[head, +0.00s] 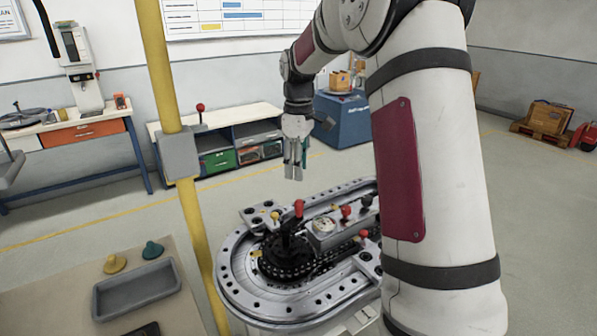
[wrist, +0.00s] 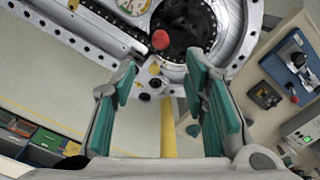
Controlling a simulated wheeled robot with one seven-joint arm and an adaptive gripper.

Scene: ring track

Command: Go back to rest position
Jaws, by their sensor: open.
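My gripper (head: 294,165) hangs above the far side of the ring track (head: 228,277) in the head view, fingers pointing down. In the wrist view my gripper (wrist: 167,110) shows two green-padded fingers spread apart with nothing between them. The ring track also shows in the wrist view (wrist: 235,40), beyond the fingertips. A red knob (head: 299,208) stands on the black hub of the track; a red knob (wrist: 160,40) also shows in the wrist view. My upper arm hides the right end of the track in the head view.
A yellow post (head: 160,75) stands left of the track. A front-left table holds a grey tray (head: 137,290) and two knobbed pieces, yellow (head: 115,264) and teal (head: 153,250). A low shelf with a green bin (head: 218,161) and a blue cabinet (head: 341,120) stand behind. Open floor lies between.

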